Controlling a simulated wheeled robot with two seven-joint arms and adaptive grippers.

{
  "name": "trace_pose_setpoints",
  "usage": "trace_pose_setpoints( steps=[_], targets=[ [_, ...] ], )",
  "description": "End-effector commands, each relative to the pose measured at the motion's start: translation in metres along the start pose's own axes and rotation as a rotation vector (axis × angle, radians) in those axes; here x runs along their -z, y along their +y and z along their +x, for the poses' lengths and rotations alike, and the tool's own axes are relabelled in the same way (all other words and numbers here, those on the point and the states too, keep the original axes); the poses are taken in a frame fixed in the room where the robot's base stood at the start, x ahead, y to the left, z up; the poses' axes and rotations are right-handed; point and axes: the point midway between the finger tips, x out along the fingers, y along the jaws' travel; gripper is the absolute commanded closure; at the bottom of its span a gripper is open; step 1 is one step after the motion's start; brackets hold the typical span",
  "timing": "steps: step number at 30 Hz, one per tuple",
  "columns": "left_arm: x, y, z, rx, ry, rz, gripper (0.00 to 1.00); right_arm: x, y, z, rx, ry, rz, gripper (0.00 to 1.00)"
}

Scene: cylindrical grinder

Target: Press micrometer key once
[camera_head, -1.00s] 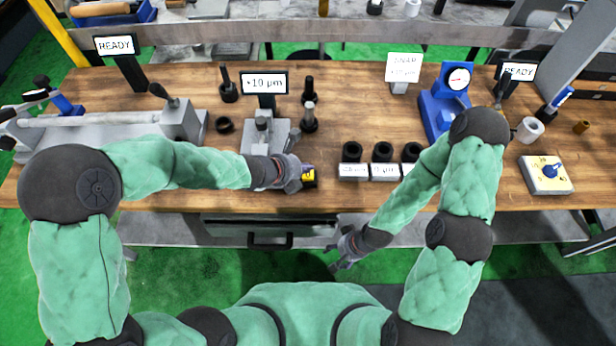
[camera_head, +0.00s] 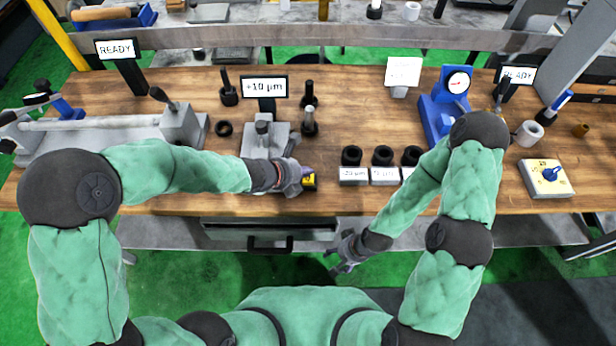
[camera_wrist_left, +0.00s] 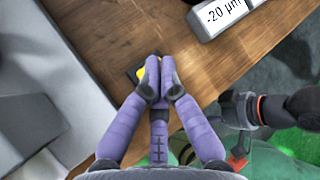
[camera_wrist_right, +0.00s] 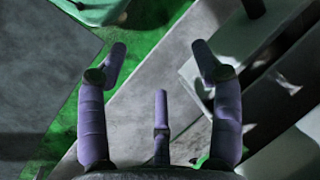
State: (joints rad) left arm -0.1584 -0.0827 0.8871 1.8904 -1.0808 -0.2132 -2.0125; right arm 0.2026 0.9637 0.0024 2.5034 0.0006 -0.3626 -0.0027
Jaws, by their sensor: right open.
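The micrometer key is a small black block with a yellow top (camera_head: 309,183) at the table's front edge, right of the grey gauge stand (camera_head: 256,142). My left gripper (camera_head: 306,172) is at the key, its fingers drawn together. In the left wrist view the closed fingertips (camera_wrist_left: 160,76) cover part of the yellow top (camera_wrist_left: 150,68); whether they touch it I cannot tell. The display (camera_head: 265,87) behind the stand reads +10 µm. My right gripper (camera_head: 338,258) is open and empty, low in front of the table; its spread fingers show in the right wrist view (camera_wrist_right: 160,62).
Several black rings with white label blocks (camera_head: 353,176) stand right of the key. A blue dial gauge stand (camera_head: 437,118) is further right. A grey bench fixture (camera_head: 180,128) fills the left.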

Motion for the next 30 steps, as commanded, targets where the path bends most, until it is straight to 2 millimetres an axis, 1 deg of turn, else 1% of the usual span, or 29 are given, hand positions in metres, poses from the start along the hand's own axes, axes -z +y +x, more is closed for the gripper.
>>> trace_pose_setpoints(
  steps=[11, 21, 30],
  targets=[
    [0.000, 0.000, 0.000, 0.000, 0.000, 0.000, 1.00, 0.000, 0.000, 0.001, 0.000, 0.000, 0.000, 0.34],
    [0.005, 0.004, 0.006, 0.000, 0.001, 0.001, 1.00, 0.000, 0.004, 0.011, 0.000, 0.000, 0.000, 0.34],
    [0.004, 0.004, 0.006, 0.000, 0.000, 0.000, 1.00, 0.000, 0.004, 0.010, 0.000, 0.000, 0.000, 0.34]
  ],
)
